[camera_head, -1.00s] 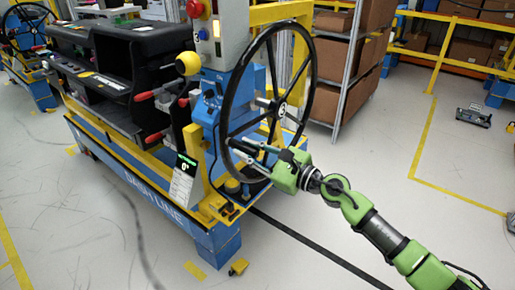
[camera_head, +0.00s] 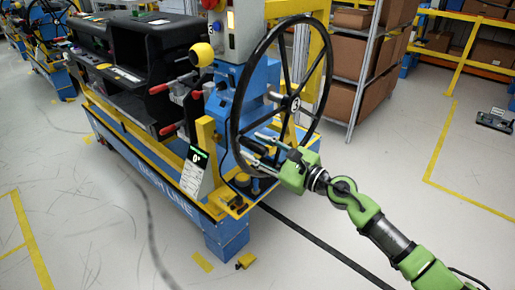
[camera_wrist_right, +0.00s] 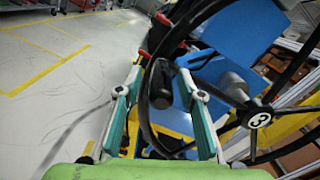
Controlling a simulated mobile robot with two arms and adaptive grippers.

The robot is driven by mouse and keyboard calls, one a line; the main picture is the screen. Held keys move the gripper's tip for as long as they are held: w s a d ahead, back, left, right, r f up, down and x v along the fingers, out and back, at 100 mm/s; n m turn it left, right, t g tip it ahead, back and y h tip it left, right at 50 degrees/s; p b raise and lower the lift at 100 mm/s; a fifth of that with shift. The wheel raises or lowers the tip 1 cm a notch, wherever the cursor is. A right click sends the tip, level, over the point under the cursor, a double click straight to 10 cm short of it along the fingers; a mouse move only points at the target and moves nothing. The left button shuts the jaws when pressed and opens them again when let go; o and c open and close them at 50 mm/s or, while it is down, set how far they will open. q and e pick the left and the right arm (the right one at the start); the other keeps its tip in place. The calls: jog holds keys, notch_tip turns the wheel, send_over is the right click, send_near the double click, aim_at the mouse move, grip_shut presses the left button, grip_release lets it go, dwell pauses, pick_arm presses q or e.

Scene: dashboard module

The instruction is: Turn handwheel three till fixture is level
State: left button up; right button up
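Handwheel three (camera_head: 239,92) is a large black wheel with a "3" on its hub, in front of a blue gearbox; its hub also shows in the right wrist view (camera_wrist_right: 260,120). My right gripper (camera_head: 262,143) is at the lower part of the wheel. In the right wrist view, its fingers (camera_wrist_right: 160,82) are open on either side of the wheel's dark rim and a black handle (camera_wrist_right: 161,88), with gaps visible. The black dashboard fixture (camera_head: 137,48) sits on the blue and yellow stand. A small display (camera_head: 197,156) appears to read 0°. My left gripper is out of view.
A shelf rack with cardboard boxes (camera_head: 352,60) stands behind the wheel. A yellow lever ball (camera_head: 201,54) and red-handled clamps (camera_head: 160,89) are left of the wheel. A black strip (camera_head: 320,244) crosses the floor. Open floor lies at right.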

jog(key=shift+d, duration=0.1)
jog(key=v, duration=1.2)
